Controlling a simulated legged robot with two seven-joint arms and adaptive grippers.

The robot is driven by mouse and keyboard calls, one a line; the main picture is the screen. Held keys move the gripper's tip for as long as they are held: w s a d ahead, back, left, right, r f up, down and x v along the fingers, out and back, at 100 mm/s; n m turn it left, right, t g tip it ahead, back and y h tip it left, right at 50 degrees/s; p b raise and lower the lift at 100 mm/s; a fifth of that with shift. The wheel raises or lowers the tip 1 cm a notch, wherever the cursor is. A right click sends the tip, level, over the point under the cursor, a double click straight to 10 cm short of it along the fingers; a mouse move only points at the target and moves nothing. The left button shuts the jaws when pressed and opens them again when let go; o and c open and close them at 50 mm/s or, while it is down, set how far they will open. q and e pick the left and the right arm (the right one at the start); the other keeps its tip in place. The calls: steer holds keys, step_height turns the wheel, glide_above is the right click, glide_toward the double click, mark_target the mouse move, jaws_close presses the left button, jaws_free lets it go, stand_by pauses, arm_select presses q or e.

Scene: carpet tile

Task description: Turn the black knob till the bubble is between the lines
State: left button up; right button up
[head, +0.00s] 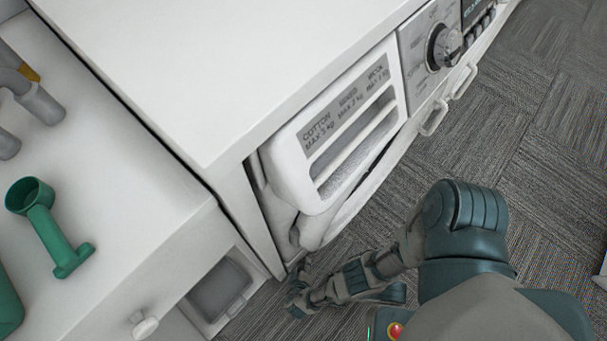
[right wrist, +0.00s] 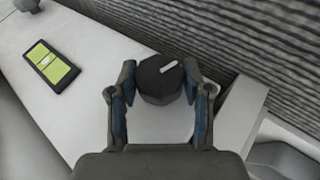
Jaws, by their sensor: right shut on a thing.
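The black knob (right wrist: 157,86) shows in the right wrist view, with a short white mark on its top. My right gripper (right wrist: 160,72) has one finger on each side of it and is shut on it. In the head view, my right gripper (head: 298,292) is low at the foot of the washing machine (head: 150,75), and the knob cannot be made out there. A dark-framed level with a green vial (right wrist: 60,75) lies on the pale surface left of the knob. A small pale spot shows in the vial; its place against the lines is too small to tell. My left gripper is not in view.
The machine's detergent drawer (head: 304,150) sticks out above my right forearm. A dial (head: 443,46) and handles sit farther right. A white cabinet (head: 120,225) with a green tool (head: 47,225) stands at left. Grey carpet (head: 490,150) is clear at right.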

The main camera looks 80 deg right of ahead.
steer(key=shift+w+a+f, duration=0.1)
steer(key=shift+a, duration=0.5)
steer(key=o, duration=1.1)
steer(key=shift+o, duration=0.2)
steer(key=shift+d, duration=0.1)
steer(key=v, duration=1.2)
